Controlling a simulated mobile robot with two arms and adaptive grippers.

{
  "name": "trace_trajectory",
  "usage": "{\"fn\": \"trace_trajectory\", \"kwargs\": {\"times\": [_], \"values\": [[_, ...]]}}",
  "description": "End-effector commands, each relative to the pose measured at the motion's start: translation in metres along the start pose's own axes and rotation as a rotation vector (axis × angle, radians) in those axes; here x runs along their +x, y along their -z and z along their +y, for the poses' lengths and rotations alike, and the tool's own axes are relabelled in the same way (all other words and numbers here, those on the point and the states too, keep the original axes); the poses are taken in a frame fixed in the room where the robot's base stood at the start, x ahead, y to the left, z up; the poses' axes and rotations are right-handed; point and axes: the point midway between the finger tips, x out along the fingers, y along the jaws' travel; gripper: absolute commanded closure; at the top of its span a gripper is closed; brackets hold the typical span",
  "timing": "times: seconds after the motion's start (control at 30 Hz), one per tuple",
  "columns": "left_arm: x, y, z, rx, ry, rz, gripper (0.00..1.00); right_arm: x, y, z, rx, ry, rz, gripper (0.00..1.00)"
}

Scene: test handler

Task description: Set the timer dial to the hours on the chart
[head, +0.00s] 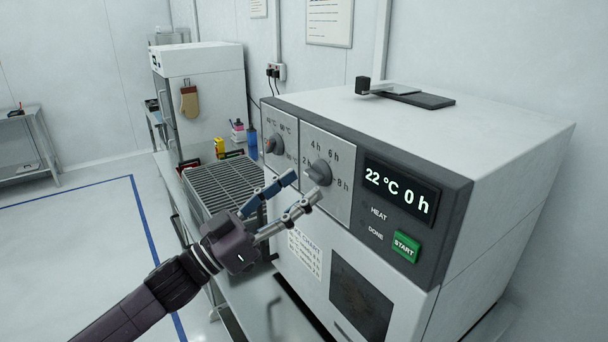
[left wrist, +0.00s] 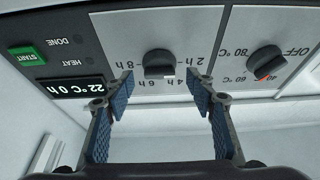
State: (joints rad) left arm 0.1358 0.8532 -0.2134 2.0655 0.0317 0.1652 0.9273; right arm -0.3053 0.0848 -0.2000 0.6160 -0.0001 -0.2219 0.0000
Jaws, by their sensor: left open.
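The timer dial (head: 318,172) is a grey knob on the light panel of the oven front, ringed by 2 h, 4 h, 6 h and 8 h marks. The display (head: 401,190) reads 22 °C 0 h. A printed chart (head: 304,254) is on the oven front below the dials; its text is too small to read. My left gripper (head: 302,187) is open and empty, its fingertips just in front of the timer dial, seemingly apart from it. My right gripper is out of view.
The temperature dial (head: 274,145) sits left of the timer dial, close to one finger. A green START button (head: 405,247) is below the display. A wire rack (head: 222,184) stands on the bench to the left. A dark flat item (head: 420,98) lies on the oven top.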

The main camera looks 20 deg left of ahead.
Motion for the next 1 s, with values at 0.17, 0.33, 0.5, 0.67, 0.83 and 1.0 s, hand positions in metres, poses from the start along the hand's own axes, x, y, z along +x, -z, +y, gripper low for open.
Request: {"fn": "trace_trajectory", "kwargs": {"times": [0.17, 0.33, 0.5, 0.67, 0.83, 1.0], "values": [[0.018, 0.002, -0.001, -0.001, 0.001, 0.001, 0.49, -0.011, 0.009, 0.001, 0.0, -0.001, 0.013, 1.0], [0.022, 0.0, -0.001, 0.0, 0.001, -0.001, 0.49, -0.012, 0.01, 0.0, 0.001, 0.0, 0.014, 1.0], [0.023, -0.001, 0.0, 0.0, 0.001, -0.001, 0.49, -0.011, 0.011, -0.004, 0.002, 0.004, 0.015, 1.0], [0.022, -0.001, 0.0, 0.0, 0.001, -0.001, 0.59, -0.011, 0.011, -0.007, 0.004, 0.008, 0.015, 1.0], [0.022, 0.0, 0.0, 0.0, 0.001, -0.001, 0.78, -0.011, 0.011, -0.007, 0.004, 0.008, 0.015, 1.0], [0.022, 0.0, 0.0, 0.0, 0.001, -0.001, 0.91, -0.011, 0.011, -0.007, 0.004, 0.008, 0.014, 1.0]]}}
